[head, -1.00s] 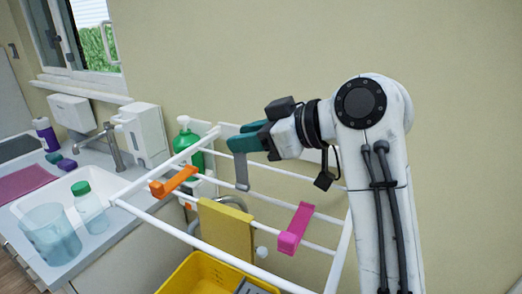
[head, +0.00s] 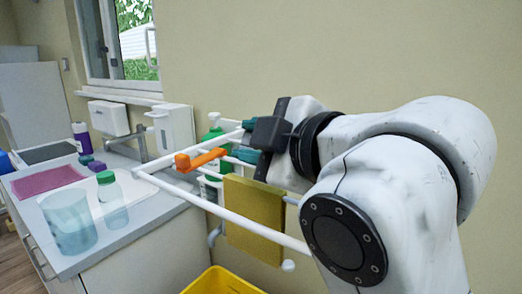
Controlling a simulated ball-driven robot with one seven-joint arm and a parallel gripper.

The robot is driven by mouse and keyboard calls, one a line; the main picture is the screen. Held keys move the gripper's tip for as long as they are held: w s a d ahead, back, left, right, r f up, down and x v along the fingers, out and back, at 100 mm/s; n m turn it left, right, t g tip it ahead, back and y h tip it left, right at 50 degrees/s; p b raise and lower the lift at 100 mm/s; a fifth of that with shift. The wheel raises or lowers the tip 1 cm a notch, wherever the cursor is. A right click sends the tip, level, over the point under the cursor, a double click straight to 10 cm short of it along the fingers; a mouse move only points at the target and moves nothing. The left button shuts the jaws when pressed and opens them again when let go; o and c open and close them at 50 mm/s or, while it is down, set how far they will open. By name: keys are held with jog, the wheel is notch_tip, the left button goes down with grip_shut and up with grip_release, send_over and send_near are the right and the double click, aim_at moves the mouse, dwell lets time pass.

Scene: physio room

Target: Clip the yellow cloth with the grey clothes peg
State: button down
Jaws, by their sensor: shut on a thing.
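The yellow cloth (head: 254,212) hangs over a rod of the white drying rack (head: 225,214), left of my arm. My gripper (head: 244,153) is above and behind the cloth's top edge, with its teal fingers partly covered by its own dark body. It is shut on the grey clothes peg, which showed between the fingers earlier. The peg itself is hidden or too small to make out now. I cannot tell whether it touches the cloth.
An orange peg (head: 199,160) sits on the rack left of my gripper. A green bottle (head: 214,140) stands behind the rack. A yellow crate (head: 220,282) is below. A clear jug (head: 69,222) and a green-capped bottle (head: 111,200) stand on the counter at left.

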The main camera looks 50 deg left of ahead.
jog(key=shift+s+d+f+n+b, duration=0.2)
jog(key=shift+s+f+n+b, duration=0.15)
jog(key=shift+f+n+b, duration=0.35)
jog(key=shift+r+t, duration=0.15)
jog(key=shift+t, duration=0.15)
jog(key=c, duration=0.9)
grip_release()
jog(key=v, duration=1)
jog(key=shift+d+f+b, duration=0.2)
jog(key=shift+d+b, duration=0.1)
jog(key=shift+d, duration=0.15)
jog(key=shift+c, duration=0.4)
